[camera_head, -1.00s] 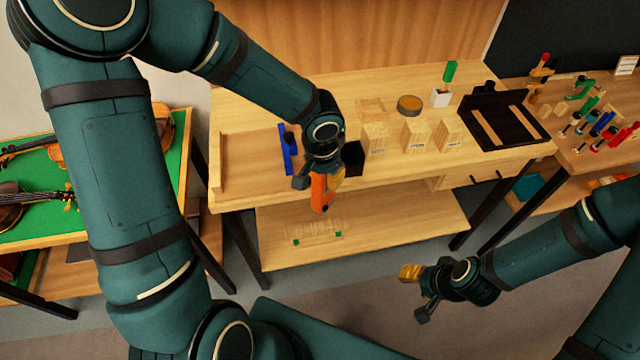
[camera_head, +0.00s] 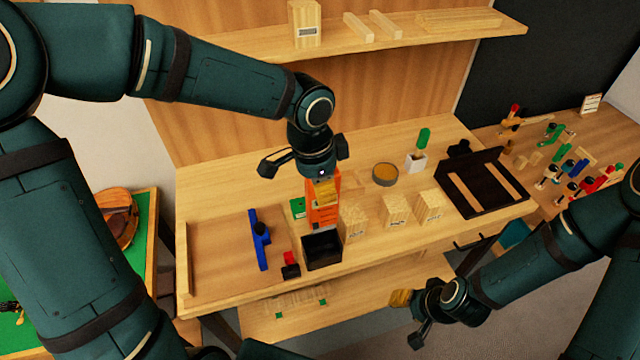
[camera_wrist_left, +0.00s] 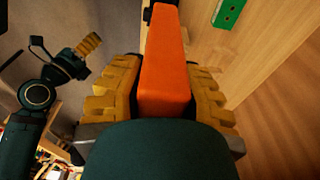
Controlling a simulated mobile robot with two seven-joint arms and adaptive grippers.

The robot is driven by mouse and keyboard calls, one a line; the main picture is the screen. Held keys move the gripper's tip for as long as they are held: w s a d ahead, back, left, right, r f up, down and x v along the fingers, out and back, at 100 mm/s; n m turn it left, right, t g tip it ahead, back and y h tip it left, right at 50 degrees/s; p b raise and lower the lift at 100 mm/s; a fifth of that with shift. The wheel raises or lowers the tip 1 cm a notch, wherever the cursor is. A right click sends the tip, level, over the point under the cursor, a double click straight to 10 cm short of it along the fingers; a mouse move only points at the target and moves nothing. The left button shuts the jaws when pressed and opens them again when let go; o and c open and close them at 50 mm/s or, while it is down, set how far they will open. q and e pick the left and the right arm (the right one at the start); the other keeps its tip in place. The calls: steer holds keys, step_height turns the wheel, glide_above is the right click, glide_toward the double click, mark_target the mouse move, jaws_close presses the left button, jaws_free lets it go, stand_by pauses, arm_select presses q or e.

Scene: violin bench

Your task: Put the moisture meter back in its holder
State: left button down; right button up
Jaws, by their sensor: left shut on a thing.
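The orange moisture meter (camera_head: 323,213) is held in my left gripper (camera_head: 326,190). In the left wrist view the meter (camera_wrist_left: 165,70) lies between the two yellow finger pads. A black open-topped box (camera_head: 322,252), which looks like the holder, stands at the bench's front edge. In the head view the meter's lower end shows just above and behind the box's opening. I cannot tell the exact gap between them. My right gripper (camera_head: 409,316) is open and empty, in front of the bench.
A blue tool (camera_head: 260,240) and a small red-and-black item (camera_head: 290,265) are left of the box. Wooden blocks (camera_head: 354,222) stand close to its right. A green piece (camera_head: 297,207) lies behind it. A round tin (camera_head: 385,174) and a black tray (camera_head: 484,190) are farther right.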

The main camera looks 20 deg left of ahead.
mark_target(321, 211)
arm_select(q)
steer(key=shift+s, duration=0.1)
stand_by(0.3)
step_height(321, 211, down, 6)
steer(key=b, duration=0.5)
steer(key=shift+f+b, duration=0.8)
steer(key=shift+f, duration=0.2)
